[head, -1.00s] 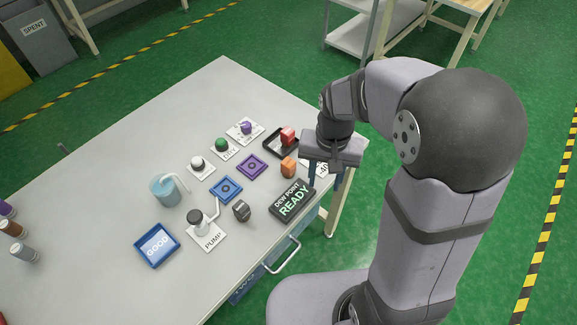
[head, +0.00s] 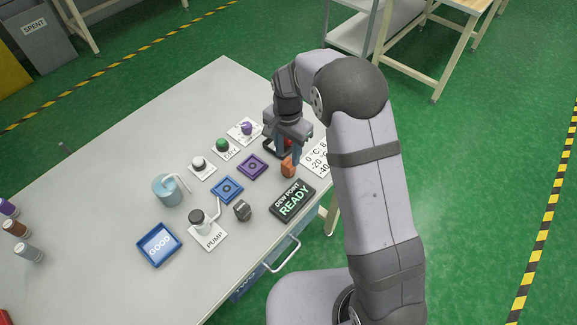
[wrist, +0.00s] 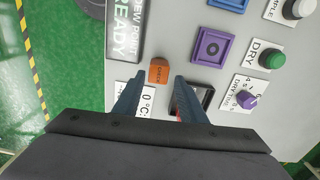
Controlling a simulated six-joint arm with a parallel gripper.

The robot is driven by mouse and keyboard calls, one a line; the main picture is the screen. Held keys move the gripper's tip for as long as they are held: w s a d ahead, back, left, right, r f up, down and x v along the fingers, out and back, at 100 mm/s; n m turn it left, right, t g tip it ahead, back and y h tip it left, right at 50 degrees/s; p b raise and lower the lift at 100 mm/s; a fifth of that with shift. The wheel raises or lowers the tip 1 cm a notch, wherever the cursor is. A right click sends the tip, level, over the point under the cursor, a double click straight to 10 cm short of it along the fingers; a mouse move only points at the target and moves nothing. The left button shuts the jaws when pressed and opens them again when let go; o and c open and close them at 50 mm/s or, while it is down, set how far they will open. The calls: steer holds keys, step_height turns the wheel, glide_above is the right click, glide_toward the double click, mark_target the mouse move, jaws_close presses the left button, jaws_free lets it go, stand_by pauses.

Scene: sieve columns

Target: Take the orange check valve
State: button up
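The orange check valve (head: 288,168) is a small block standing on the grey table near its right edge. In the wrist view the orange check valve (wrist: 159,71) shows dark lettering on top and lies just beyond the fingertips, in line with the gap between them. My gripper (head: 284,147) is above the table just behind the valve, with its fingers apart. How high the fingertips are above the table is hard to tell.
A dark tray (wrist: 205,98) with a red part is partly hidden by my right finger. A purple square pad (head: 252,166), a blue square pad (head: 227,189), the READY display (head: 293,201) and a dark block (head: 242,210) stand nearby.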

mark_target(288, 162)
steer(key=shift+s+f+p, duration=0.15)
steer(key=shift+f+p, duration=0.35)
steer(key=shift+f, duration=0.25)
steer(key=shift+d+f+p, duration=0.1)
steer(key=shift+f+p, duration=0.55)
steer(key=shift+f, duration=1.35)
steer(key=c, duration=0.9)
